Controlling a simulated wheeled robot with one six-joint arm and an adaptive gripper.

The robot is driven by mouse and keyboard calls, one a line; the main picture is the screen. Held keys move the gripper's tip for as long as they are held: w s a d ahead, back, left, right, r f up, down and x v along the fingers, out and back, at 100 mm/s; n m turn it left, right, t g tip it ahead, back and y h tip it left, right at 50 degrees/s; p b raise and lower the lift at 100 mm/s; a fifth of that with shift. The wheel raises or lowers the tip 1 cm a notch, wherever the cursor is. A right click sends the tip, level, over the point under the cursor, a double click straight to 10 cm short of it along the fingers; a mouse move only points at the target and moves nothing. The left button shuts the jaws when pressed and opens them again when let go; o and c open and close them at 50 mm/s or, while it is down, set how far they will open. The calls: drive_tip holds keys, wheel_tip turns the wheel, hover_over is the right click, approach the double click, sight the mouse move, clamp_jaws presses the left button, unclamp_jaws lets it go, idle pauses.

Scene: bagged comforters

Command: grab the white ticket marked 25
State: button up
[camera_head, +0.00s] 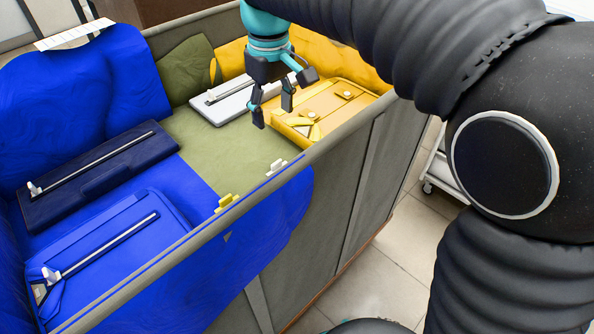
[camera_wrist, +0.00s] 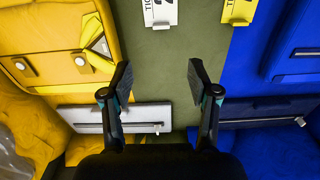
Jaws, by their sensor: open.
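A white ticket (camera_wrist: 160,10) shows at the top edge of the wrist view, lying against olive-green cloth. It is cut off by the frame; part of "TIC" and part of a digit show, and the full number cannot be read. In the head view a small white clip (camera_head: 277,167) sits on the near rim of the bin. My gripper (camera_head: 272,108) is open and empty, pointing down over the bin. In the wrist view its two fingertips (camera_wrist: 161,84) are apart, below the ticket in the picture and not touching it.
A similar yellow ticket (camera_wrist: 238,10) is right of the white one, and a yellow clip (camera_head: 226,202) is on the rim. The grey bin (camera_head: 345,150) holds blue, olive and yellow bags. A silver case (camera_head: 232,101) and a yellow case (camera_head: 325,105) lie near my gripper.

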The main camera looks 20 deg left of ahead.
sight(277, 163)
drive_tip(key=f, duration=0.7)
drive_tip(key=f+b, duration=0.1)
drive_tip(key=f, duration=0.6)
drive_tip(key=shift+s+d, duration=0.1)
drive_tip(key=shift+s, duration=0.1)
drive_tip(key=c, duration=0.8)
